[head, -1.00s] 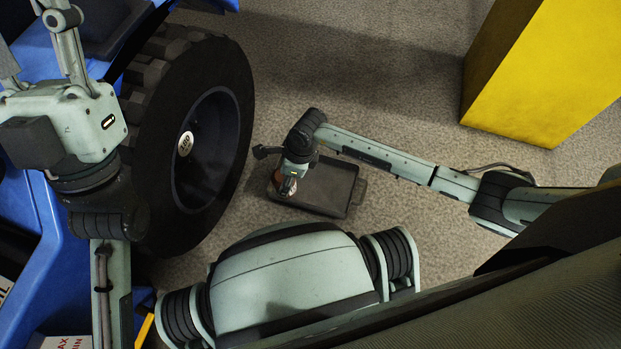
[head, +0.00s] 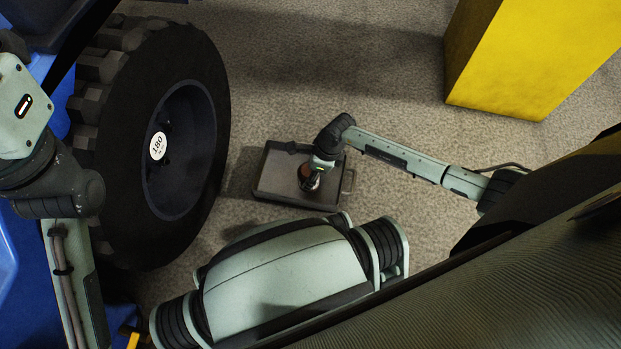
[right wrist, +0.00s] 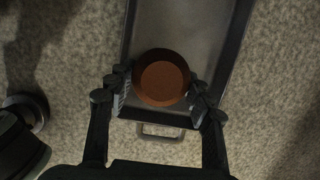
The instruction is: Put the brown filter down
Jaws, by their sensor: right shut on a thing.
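The brown filter (head: 305,172) is a round, reddish-brown, flat-topped piece. In the right wrist view the filter (right wrist: 163,78) sits between the two fingers of my right gripper (right wrist: 160,90), which is shut on it. In the head view my right gripper (head: 312,183) is over the grey tray (head: 262,180) on the floor. The tray also shows in the right wrist view (right wrist: 215,45), with the filter over its handle end. I cannot tell whether the filter touches the tray floor. My left arm is at the left edge of the head view, its fingers out of frame.
A large black tyre (head: 115,150) on a blue vehicle (head: 25,265) stands left of the tray. A yellow block (head: 520,65) stands at the upper right. Grey carpet (head: 310,70) is clear behind the tray.

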